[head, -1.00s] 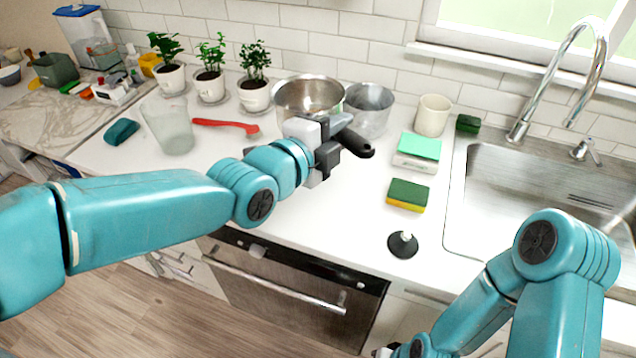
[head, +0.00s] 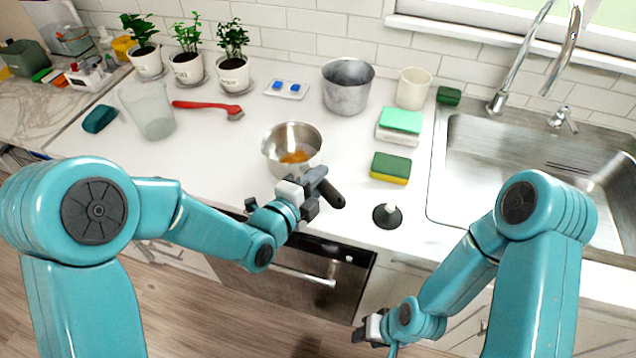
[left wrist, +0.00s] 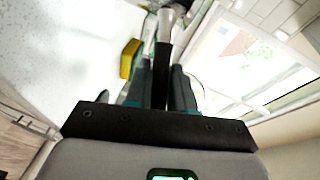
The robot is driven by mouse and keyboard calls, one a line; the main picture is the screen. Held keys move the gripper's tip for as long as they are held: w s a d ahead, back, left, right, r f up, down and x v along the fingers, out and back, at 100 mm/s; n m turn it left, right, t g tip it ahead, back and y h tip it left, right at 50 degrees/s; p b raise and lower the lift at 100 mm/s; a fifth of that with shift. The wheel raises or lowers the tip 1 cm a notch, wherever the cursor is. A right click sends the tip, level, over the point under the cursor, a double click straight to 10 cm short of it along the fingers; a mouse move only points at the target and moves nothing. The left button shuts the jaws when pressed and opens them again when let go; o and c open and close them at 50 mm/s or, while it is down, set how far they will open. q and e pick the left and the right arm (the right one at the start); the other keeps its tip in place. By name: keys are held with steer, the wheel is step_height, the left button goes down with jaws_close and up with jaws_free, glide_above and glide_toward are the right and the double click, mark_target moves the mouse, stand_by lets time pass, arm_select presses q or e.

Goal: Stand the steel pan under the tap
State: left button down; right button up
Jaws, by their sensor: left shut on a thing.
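The steel pan (head: 270,151) is a round bowl-shaped pan with a black handle (head: 330,192) and something orange in its bottom. It is over the front part of the white counter; whether it touches the counter is unclear. My left gripper (head: 313,190) is shut on the handle. The left wrist view shows the black handle (left wrist: 161,78) between the two fingers. The tap (head: 517,62) is a tall curved chrome spout behind the steel sink (head: 500,150), well to the right of the pan. My right gripper (head: 371,328) is low at the counter's front; its jaws are unclear.
A grey metal pot (head: 348,92), a cream cup (head: 413,88), a green-topped box (head: 399,125), a sponge (head: 390,168) and a black plug (head: 387,214) stand between pan and sink. A small tray with blue pieces (head: 287,89) lies behind the pan.

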arm_select(q)
steer(key=shift+f, duration=0.6)
steer(key=shift+w+d+f, duration=0.1)
steer(key=shift+w+f, duration=0.05)
steer(key=shift+f, duration=0.1)
steer(key=shift+f+b, duration=0.15)
steer(key=shift+b, duration=0.2)
steer(key=c, duration=1)
jaws_free()
steer(key=shift+o, duration=0.2)
